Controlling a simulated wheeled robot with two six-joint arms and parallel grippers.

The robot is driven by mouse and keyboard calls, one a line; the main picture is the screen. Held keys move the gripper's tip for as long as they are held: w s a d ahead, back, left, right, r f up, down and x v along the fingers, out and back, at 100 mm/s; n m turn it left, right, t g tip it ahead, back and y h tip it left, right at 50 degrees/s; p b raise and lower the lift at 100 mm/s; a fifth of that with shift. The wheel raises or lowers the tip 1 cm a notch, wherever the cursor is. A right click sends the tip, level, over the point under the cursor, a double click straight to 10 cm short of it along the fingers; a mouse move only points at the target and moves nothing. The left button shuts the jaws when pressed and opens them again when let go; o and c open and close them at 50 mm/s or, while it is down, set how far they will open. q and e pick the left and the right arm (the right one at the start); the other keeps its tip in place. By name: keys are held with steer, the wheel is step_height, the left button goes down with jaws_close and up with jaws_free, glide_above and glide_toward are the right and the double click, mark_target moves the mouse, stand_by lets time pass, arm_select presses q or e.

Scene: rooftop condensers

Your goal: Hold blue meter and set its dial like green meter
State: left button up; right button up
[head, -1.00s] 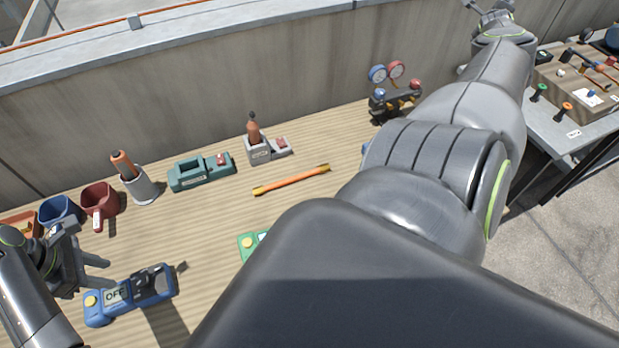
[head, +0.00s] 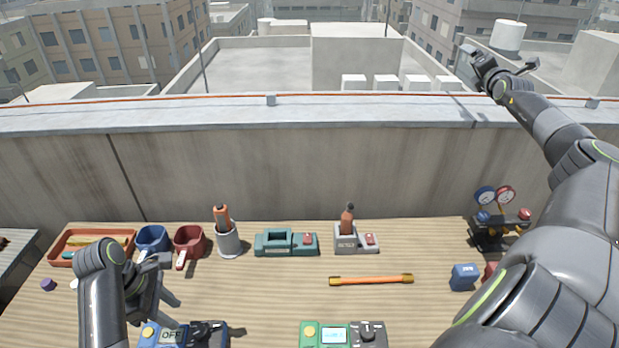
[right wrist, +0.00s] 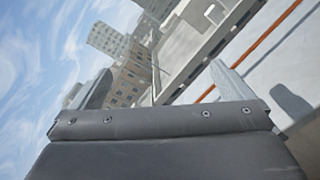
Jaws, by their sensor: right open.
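The blue meter (head: 181,337) lies on the bench at the bottom left, cut off by the frame edge. It has a yellow button, a display reading OFF and a dark dial. The green meter (head: 309,341) lies to its right, also cut off, with a lit display too small to read and a dark dial. My left gripper (head: 170,308) is just above and behind the blue meter, its fingers apart with nothing between them. My right gripper (head: 502,60) is raised high at the right, open and empty. Its spread fingers show in the right wrist view (right wrist: 165,85).
An orange rod (head: 372,280), teal case (head: 286,243), grey holder (head: 346,240), metal cup (head: 228,241), red mug (head: 189,244), blue mug (head: 152,240) and orange tray (head: 70,258) stand behind. A gauge set (head: 497,228) and blue box (head: 464,277) are at right. A parapet (head: 300,165) backs the bench.

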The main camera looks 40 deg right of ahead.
steer(key=w+a+m+t+y, duration=0.2)
steer(key=w+a+m+y, duration=0.3)
steer(key=a, duration=0.6)
steer(key=w+a+f+m+t+y, duration=0.1)
steer(key=w+a+m+t+y, duration=0.15)
steer(key=w+a, duration=0.75)
steer(key=w+a+m+t+y, duration=0.2)
steer(key=w+a+m+y, duration=0.25)
steer(key=a, duration=0.85)
steer(key=m+g+y, duration=1)
steer(key=m+g, duration=0.3)
steer(key=m, duration=1.8)
glide_toward(226, 339)
step_height(226, 339, up, 6)
steer(key=a, duration=0.2)
steer(key=f, duration=0.4)
steer(key=w+f, duration=0.1)
steer(key=f, duration=0.1)
steer(key=shift+f, duration=0.4)
steer(key=x, duration=0.7)
steer(key=shift+w+a+f, duration=0.1)
steer(key=shift+w+a, duration=0.05)
steer(key=shift+w, duration=0.05)
